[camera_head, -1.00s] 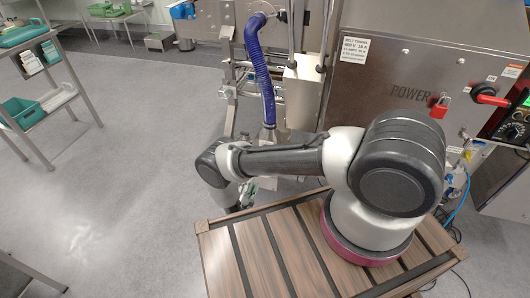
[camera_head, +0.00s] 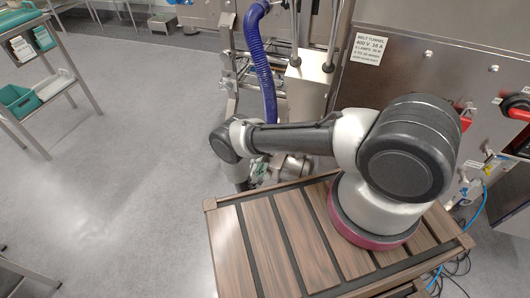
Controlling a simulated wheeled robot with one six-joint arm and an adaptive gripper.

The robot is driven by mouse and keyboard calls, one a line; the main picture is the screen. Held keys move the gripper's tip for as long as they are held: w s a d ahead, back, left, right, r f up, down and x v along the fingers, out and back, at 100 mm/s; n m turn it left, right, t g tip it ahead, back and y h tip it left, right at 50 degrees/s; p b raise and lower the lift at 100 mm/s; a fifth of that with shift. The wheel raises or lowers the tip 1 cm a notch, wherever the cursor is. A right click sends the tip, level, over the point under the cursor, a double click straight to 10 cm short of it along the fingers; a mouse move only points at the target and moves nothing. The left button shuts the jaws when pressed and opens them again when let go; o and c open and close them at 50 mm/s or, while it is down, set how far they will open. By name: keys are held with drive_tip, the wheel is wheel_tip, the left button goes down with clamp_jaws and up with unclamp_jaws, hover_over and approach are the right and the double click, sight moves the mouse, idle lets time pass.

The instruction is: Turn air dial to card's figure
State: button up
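No air dial can be made out in the current view. No card with a figure for it can be made out either. A white plate (camera_head: 369,50) on the steel cabinet reads "BELT TUNNEL 400 V 16 A", with smaller lines too fine to read surely. My arm reaches left from its base, and its wrist hangs down at the left end, beyond my wooden-slatted top. My gripper (camera_head: 242,184) is low there, small and dark against the floor and machine parts. Its fingers cannot be made out.
The steel cabinet (camera_head: 435,70) fills the upper right, with a red handle (camera_head: 518,114) at the right edge. A blue hose (camera_head: 260,65) hangs behind my arm. A shelf rack (camera_head: 72,75) stands at left. Grey floor is open at centre left.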

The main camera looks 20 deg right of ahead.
drive_tip(key=x, duration=0.6)
drive_tip(key=shift+d, duration=0.1)
clamp_jaws()
